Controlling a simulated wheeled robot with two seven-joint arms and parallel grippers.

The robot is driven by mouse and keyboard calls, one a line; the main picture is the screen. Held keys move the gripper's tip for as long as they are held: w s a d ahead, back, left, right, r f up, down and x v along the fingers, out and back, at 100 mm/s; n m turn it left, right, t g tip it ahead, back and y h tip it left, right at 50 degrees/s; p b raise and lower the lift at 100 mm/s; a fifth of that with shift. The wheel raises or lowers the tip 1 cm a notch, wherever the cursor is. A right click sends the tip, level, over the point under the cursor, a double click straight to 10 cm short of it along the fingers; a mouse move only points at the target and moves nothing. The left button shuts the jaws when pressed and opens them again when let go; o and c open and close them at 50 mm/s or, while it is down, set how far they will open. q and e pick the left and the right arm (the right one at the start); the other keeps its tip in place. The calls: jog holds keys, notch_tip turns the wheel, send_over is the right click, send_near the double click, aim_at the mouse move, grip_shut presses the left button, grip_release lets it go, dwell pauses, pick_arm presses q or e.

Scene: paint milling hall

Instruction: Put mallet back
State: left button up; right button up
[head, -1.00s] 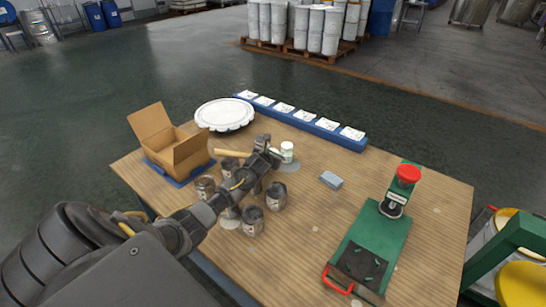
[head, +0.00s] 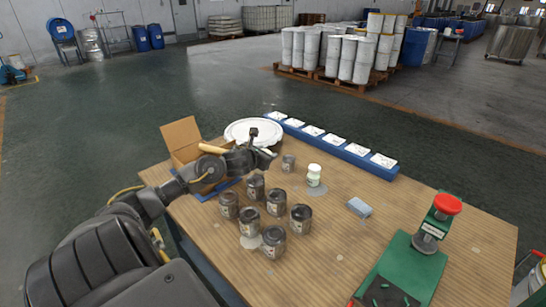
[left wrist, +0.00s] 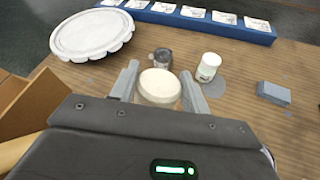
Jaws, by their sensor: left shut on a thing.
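The mallet shows in the head view as a tan wooden handle (head: 213,148) sticking out to the left of my left gripper, above the cardboard box. My left gripper (head: 262,154) is shut on the mallet and holds it above the table, in front of the white scalloped lid. In the left wrist view a cream round end (left wrist: 160,87), apparently of the mallet, sits between the two grey fingers; the rest is hidden by the gripper body. A tan piece at the lower left edge there may be the handle. My right gripper is not in view.
The open cardboard box (head: 180,133) and white lid (head: 240,130) stand at the table's far left. Several dark cans (head: 274,242), a white bottle (head: 314,175) and a grey-blue block (head: 359,207) stand nearer. A green press (head: 417,262) is at right; a blue card strip (head: 350,156) lines the back.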

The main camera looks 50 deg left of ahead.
pick_arm(q)
jog(key=shift+s+a+r, duration=0.1)
jog(key=shift+s+r, duration=0.05)
jog(key=shift+s, duration=0.05)
